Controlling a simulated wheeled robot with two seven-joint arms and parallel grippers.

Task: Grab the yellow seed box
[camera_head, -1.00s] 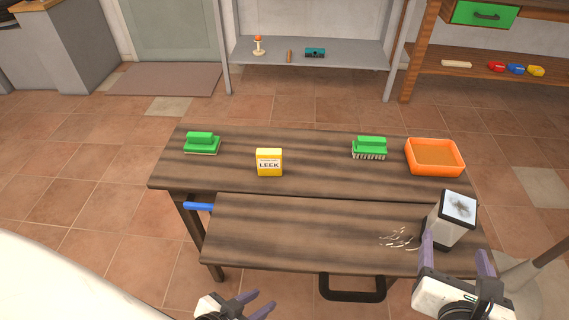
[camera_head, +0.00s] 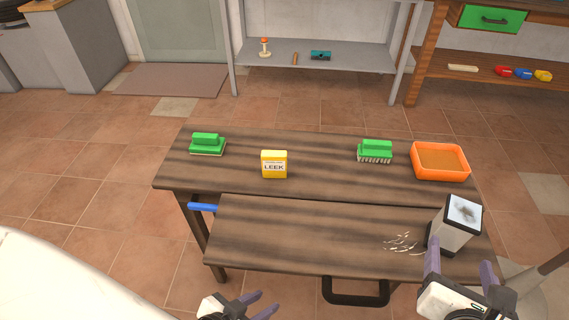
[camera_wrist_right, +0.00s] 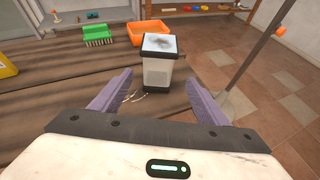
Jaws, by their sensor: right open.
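The yellow seed box (camera_head: 274,165), labelled LEEK, stands upright on the back part of the wooden table, left of centre. Part of it shows at the left edge of the right wrist view (camera_wrist_right: 6,62). My left gripper (camera_head: 254,304) is low in the head view, in front of the table, with its fingers apart and nothing between them. My right gripper (camera_head: 462,268) is at the front right of the table, open and empty. It is far from the seed box, with a white and dark box-shaped device (camera_head: 457,224) just beyond its fingers.
Two green brushes (camera_head: 207,144) (camera_head: 375,151) and an orange tray (camera_head: 440,162) stand on the table's back part (camera_head: 325,170). White scraps (camera_head: 400,242) lie on the lower front part. A blue handle (camera_head: 203,207) sticks out at left. The space around the seed box is clear.

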